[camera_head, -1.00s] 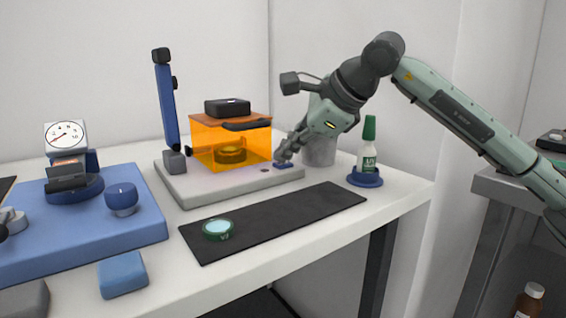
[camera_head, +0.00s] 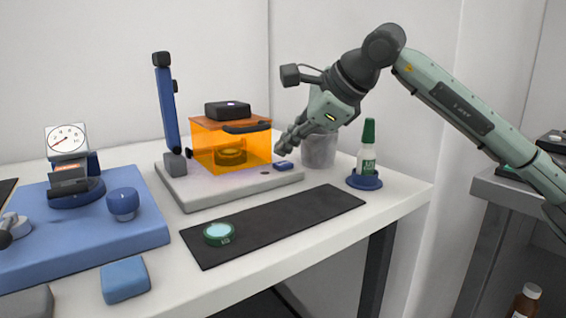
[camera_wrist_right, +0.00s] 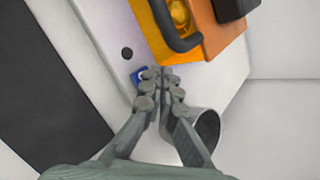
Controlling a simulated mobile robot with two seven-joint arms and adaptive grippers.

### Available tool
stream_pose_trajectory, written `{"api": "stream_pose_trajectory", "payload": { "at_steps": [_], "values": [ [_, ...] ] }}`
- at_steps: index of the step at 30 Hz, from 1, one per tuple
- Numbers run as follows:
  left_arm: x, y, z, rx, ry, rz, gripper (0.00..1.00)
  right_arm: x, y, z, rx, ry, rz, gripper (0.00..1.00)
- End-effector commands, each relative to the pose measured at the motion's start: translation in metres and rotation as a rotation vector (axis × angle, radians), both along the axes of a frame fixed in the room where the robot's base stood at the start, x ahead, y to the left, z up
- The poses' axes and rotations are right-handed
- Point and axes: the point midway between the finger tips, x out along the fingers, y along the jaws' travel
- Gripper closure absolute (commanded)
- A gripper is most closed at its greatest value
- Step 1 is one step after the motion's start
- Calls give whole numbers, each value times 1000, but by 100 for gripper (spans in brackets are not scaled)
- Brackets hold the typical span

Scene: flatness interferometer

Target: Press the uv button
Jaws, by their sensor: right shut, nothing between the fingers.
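A small blue button (camera_head: 283,165) sits on the right front part of the light grey base plate (camera_head: 200,196); I take it for the uv button. In the right wrist view the blue button (camera_wrist_right: 137,75) shows a white mark and is partly covered by the fingers. My right gripper (camera_head: 281,150) is shut and empty, its tips just above and behind the button in the head view, apparently apart from it. The shut fingertips (camera_wrist_right: 158,74) show beside the button in the wrist view. My left gripper is not in view.
An orange box (camera_head: 210,152) with a dark handle covers a round yellow part on the base plate. A dark round spot (camera_head: 265,173) lies near the button. A black mat (camera_head: 290,218) lies in front.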

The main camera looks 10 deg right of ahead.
Motion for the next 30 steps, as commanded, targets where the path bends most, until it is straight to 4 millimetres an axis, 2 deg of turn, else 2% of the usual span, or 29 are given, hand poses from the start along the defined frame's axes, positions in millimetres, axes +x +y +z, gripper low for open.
{"api": "stream_pose_trajectory", "payload": {
  "at_steps": [5,17,30],
  "values": [
    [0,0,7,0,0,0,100,0,0,10,1,-1,0,100],
    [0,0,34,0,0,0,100,0,0,49,0,-2,1,100],
    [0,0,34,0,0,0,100,0,0,50,0,0,0,100]
  ]
}}
